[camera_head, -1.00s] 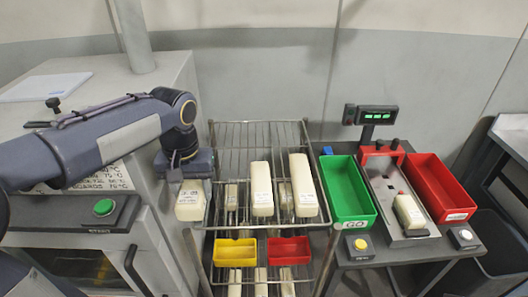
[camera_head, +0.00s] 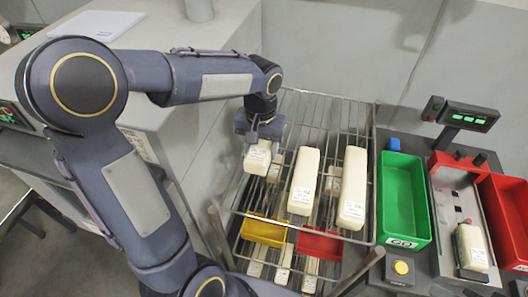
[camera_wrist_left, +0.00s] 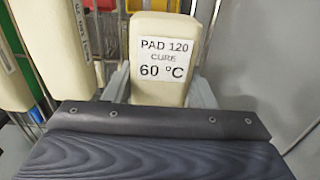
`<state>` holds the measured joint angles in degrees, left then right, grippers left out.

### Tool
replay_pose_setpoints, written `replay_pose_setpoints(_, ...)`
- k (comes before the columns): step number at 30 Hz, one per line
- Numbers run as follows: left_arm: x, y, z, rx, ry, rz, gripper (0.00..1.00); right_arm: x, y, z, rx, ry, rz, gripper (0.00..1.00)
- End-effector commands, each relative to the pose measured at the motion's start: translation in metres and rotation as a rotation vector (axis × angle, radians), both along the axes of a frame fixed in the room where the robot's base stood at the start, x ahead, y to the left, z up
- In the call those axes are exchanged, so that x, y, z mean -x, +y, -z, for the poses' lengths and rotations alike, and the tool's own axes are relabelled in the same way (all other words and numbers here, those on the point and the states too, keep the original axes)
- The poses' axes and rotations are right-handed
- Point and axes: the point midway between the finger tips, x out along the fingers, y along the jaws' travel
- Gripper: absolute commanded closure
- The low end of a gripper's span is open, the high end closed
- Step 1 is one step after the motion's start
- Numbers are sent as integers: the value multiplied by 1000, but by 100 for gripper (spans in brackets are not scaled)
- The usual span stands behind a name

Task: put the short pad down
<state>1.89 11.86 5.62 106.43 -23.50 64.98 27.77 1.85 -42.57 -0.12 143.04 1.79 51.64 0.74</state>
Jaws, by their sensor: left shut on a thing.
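The short pad (camera_head: 257,157), a cream block with a white label, is held in my left gripper (camera_head: 262,143). In the head view it overlaps the left edge of the wire rack (camera_head: 292,105), to the left of two long cream pads. In the left wrist view the short pad (camera_wrist_left: 163,30) sits between the grey fingers, its label reading "PAD 120 CURE 60 °C". Its underside is hidden, so I cannot tell whether it touches the rack. My right gripper is not in view.
The long pads (camera_head: 304,180) (camera_head: 353,188) stand on the rack's upper shelf. Yellow (camera_head: 264,230) and red (camera_head: 320,245) bins and more pads are lower. A green tray (camera_head: 402,195), a fixture holding a pad (camera_head: 471,247) and a red tray (camera_head: 508,215) are at right.

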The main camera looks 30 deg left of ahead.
Motion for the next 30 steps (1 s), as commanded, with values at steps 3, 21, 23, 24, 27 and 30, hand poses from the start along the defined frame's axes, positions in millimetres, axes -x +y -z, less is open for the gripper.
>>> replay_pose_setpoints(3, 1, 0, 18, 0, 6, 0, 72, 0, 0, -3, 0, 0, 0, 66)
replay_pose_setpoints(21, 0, 0, 33, 0, 1, 0, 38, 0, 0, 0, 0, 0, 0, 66)
replay_pose_setpoints(23, 0, 0, 33, 0, 1, 0, 30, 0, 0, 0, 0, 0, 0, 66)
replay_pose_setpoints(24, 0, 0, 33, 0, 1, 0, 28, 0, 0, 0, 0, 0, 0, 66)
replay_pose_setpoints(27, 0, 0, 33, 0, 1, 0, 28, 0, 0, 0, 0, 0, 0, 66)
replay_pose_setpoints(30, 0, 0, 33, 0, 1, 0, 28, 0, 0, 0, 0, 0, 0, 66)
